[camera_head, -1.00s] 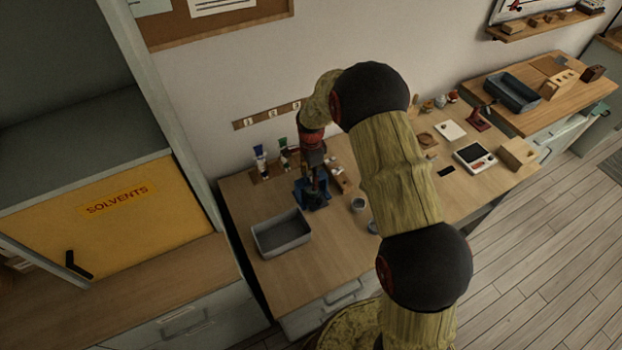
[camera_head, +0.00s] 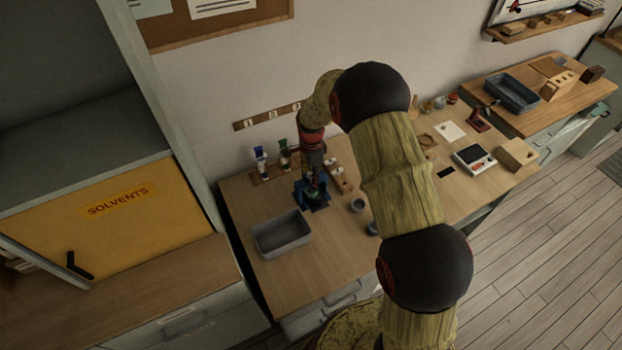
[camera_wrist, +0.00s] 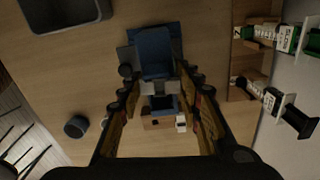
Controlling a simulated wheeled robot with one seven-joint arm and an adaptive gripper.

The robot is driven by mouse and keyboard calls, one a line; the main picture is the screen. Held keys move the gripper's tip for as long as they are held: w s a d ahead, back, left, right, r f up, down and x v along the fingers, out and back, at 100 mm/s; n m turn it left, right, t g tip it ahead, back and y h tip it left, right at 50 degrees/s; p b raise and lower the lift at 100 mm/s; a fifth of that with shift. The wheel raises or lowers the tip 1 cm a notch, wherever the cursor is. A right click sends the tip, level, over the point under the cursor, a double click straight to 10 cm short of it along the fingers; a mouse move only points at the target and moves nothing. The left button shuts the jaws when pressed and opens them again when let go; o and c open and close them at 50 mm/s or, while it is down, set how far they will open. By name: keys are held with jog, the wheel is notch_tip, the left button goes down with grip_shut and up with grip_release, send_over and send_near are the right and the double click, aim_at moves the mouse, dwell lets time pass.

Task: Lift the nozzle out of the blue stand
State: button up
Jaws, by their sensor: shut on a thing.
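The blue stand (camera_head: 326,201) is on the wooden bench, to the right of a grey bin, and it also shows top centre in the wrist view (camera_wrist: 154,45). My gripper (camera_head: 314,184) points down at the stand. In the wrist view its two fingers (camera_wrist: 154,76) reach to either side of the stand's near part and of a small light-grey piece (camera_wrist: 160,88). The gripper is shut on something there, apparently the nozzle. The nozzle's outline is mostly hidden by the fingers, and I cannot tell whether it is clear of the stand.
The grey bin (camera_head: 282,236) is close at left. A wooden block (camera_head: 338,176) and a small grey cup (camera_head: 357,204) are at right. The yellow solvents cabinet (camera_head: 120,230) borders the left. The bench front is clear.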

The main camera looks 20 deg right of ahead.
jog(key=shift+r+p, duration=2.05)
jog(key=shift+r, duration=2)
